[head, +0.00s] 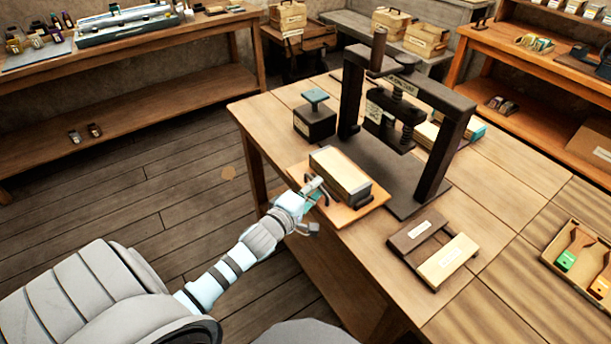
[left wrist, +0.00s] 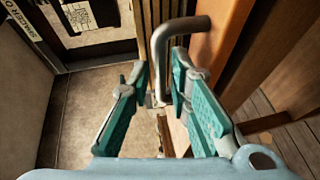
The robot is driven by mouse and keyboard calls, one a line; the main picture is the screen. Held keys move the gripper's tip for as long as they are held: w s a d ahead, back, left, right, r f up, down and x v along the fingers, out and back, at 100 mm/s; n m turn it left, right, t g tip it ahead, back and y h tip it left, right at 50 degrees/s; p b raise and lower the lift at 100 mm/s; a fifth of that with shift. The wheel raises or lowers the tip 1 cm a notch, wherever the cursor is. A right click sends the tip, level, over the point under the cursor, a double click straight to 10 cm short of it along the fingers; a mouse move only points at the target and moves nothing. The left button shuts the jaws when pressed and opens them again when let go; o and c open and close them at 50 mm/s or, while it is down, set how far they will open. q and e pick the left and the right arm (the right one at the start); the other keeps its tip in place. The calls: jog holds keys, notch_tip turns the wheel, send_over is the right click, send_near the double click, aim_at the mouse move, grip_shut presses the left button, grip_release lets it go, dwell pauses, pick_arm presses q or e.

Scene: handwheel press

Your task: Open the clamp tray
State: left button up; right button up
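The clamp tray (head: 380,198) is a light wooden board at the near left edge of the press table. A block with a cream top (head: 342,172) sits on it. A curved metal handle (left wrist: 160,52) stands at the tray's side, and also shows dark in the head view (head: 324,188). My left gripper (head: 314,190) is at this handle. In the left wrist view its teal-padded fingers (left wrist: 160,68) are apart, with the handle between their tips. Gaps show beside the bar, so I see no firm hold. My right gripper is not in view.
The dark handwheel press (head: 433,170) stands just behind the tray. A dark block with a teal knob (head: 315,122) is to its left. A two-tone slatted board (head: 434,248) lies right of the tray. Open floor (head: 150,190) lies left of the table.

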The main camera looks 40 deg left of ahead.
pick_arm(q)
jog(key=s+r, duration=0.2)
jog(key=s, duration=0.8)
jog(key=shift+s+d, duration=0.3)
jog(key=shift+s, duration=0.1)
